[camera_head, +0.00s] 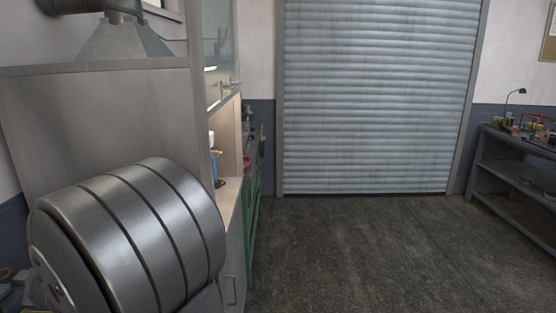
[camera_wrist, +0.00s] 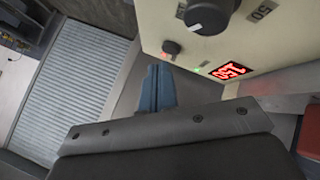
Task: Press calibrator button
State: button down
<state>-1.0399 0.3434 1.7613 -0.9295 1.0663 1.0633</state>
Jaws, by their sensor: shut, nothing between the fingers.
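In the wrist view, a beige panel (camera_wrist: 275,45) fills the upper right and looks like the calibrator. It carries a large black knob (camera_wrist: 208,14), a smaller dark knob with a reddish face (camera_wrist: 171,47), a small green light (camera_wrist: 196,70) and a lit red digital display (camera_wrist: 229,70). Small lit red marks sit beside the fingertips; I cannot tell which part is the button. My gripper (camera_wrist: 158,72) is shut and empty, its blue fingers together with tips close to the panel's lower edge. Whether they touch it is unclear. The head view shows neither gripper nor panel clearly.
A roller shutter (camera_head: 380,95) closes the back. A workbench (camera_head: 515,160) with small items is at right. The floor (camera_head: 370,245) between is clear.

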jog(key=shift+f, duration=0.65)
dwell(0.6)
jog(key=shift+r, duration=0.95)
jog(key=shift+r, duration=3)
